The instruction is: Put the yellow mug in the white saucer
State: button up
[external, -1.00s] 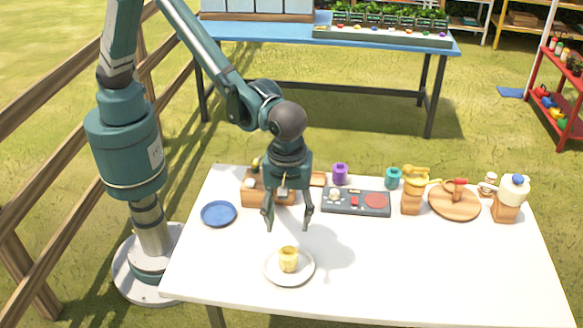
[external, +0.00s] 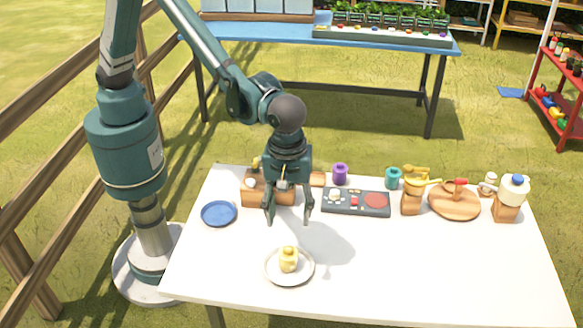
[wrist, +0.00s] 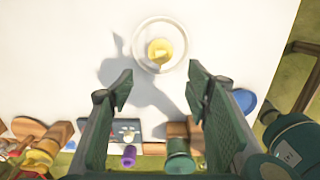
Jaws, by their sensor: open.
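The yellow mug (external: 288,259) stands on the white saucer (external: 271,274) near the front of the white table. In the wrist view the mug (wrist: 160,52) lies inside the rim of the saucer (wrist: 140,60), ahead of my fingertips. It looks upright, and no finger touches it. My gripper (external: 288,218) is open and empty, above the table and behind the saucer. In the wrist view its two fingers (wrist: 160,90) are spread wide apart, with bare table between them.
A blue saucer (external: 219,214) lies at the left. A wooden box (external: 255,189), a dark control panel (external: 356,203), purple mug (external: 340,173), teal mug (external: 393,178) and round wooden board (external: 455,203) stand along the back. The table's front right is clear.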

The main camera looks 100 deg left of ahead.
jog(key=s+a+r+m+t, duration=0.1)
jog(key=s+a+r+m, duration=0.2)
jog(key=a+r, duration=0.45)
jog(key=s+a+r+m+t+h, duration=0.1)
jog(key=s+a+r+m, duration=0.3)
jog(key=a, duration=0.7)
jog(key=s+a+r+m+t, duration=0.1)
jog(key=s+a+r, duration=0.1)
jog(key=a+r, duration=0.6)
jog(key=s+a+f+m+t+y, duration=0.1)
jog(key=s+a+m+t, duration=0.3)
jog(key=s+a, duration=1.9)
jog(key=m, duration=0.5)
jog(key=shift+f+m, duration=0.15)
jog(key=shift+m, duration=0.25)
